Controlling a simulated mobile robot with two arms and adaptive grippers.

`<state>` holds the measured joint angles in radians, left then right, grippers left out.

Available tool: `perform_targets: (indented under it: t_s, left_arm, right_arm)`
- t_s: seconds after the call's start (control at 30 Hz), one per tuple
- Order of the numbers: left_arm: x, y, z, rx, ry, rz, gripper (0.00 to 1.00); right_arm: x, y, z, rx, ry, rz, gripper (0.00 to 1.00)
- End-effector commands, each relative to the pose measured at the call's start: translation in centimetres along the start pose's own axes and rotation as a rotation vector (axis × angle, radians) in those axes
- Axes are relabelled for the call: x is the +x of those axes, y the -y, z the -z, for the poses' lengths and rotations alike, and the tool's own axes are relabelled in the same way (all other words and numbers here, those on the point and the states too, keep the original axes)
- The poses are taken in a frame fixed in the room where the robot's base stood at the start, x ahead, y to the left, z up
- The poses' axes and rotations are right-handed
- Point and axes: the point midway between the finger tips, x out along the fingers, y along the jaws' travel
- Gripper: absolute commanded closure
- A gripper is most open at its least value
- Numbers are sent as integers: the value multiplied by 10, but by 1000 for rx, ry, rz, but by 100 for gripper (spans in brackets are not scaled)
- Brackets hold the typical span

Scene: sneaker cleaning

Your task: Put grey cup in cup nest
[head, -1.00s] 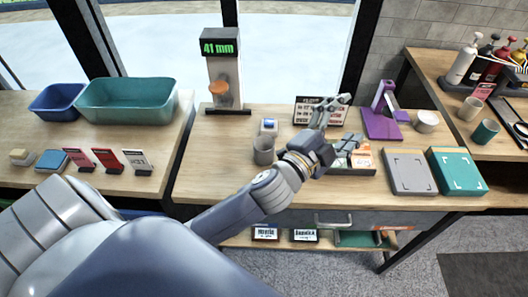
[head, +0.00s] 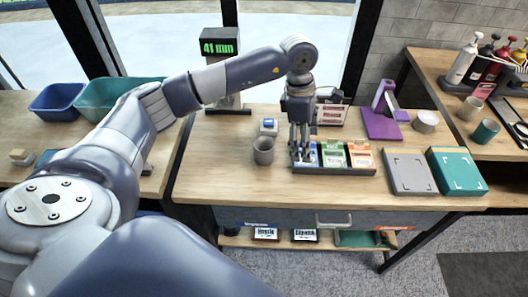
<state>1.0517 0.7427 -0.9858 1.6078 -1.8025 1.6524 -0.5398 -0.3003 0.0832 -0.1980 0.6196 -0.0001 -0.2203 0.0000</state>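The grey cup (head: 263,150) stands upright on the middle wooden table, left of the tray of packets. My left gripper (head: 301,158) points straight down just right of the cup and apart from it. Its fingertips are at the left end of the packet tray, in front of a blue-and-white packet there. The fingers look close together, and I cannot tell whether they are open or shut. I cannot make out which thing is the cup nest. My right gripper is not in view.
The dark tray (head: 335,171) holds blue, green and orange packets. A small blue-topped item (head: 268,127) stands behind the cup. A purple stand (head: 382,122), white round item (head: 425,121), grey box (head: 409,172) and teal box (head: 457,171) are to the right. The table front-left is bare.

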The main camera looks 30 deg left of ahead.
Motion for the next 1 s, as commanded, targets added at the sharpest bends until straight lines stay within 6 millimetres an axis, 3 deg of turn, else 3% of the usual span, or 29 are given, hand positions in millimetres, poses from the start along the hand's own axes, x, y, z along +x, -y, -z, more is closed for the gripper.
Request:
perform_targets:
  t_s: [0.03, 0.1, 0.27, 0.6, 0.73, 1.0]
  left_arm:
    - [-13, -12, 24, -13, -88, -25, 24]
    - [-27, -21, 52, -31, -187, -40, 24]
    - [-41, -28, 84, -58, -299, -51, 24]
    - [1, -30, 102, -61, -310, -51, 24]
    - [8, -30, 105, -61, -309, -52, 24]
    - [39, -25, 125, -60, -308, -49, 24]
  right_arm:
    - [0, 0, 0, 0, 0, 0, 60]
    - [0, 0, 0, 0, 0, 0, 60]
    - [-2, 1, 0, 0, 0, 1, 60]
    - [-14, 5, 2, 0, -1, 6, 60]
    - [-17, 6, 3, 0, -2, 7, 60]
    - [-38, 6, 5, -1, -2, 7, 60]
